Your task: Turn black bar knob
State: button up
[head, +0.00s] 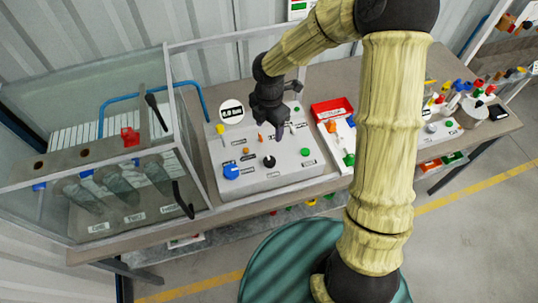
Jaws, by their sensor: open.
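The black knob (269,161) sits on the sloped top of a light grey control box (288,178), toward its front middle. Its bar shape is too small to make out clearly. My gripper (278,136) points down over the box, behind the knob in the picture and apart from it. The jaws are open and I see nothing between them. My gripper hides part of the back middle of the panel.
A blue knob (231,172), an orange lever (260,137) and a green button (305,152) are near the knob. A round gauge (232,112) stands behind. A glass-walled case (105,170) is left; a red tray (332,110) is right.

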aim_at(269, 160)
notch_tip(269, 160, down, 17)
jog(key=p, duration=0.2)
jog(key=shift+f+p, duration=0.2)
jog(key=shift+p, duration=0.2)
dwell(0.3)
jog(key=shift+c, duration=0.4)
jog(key=c, duration=0.9)
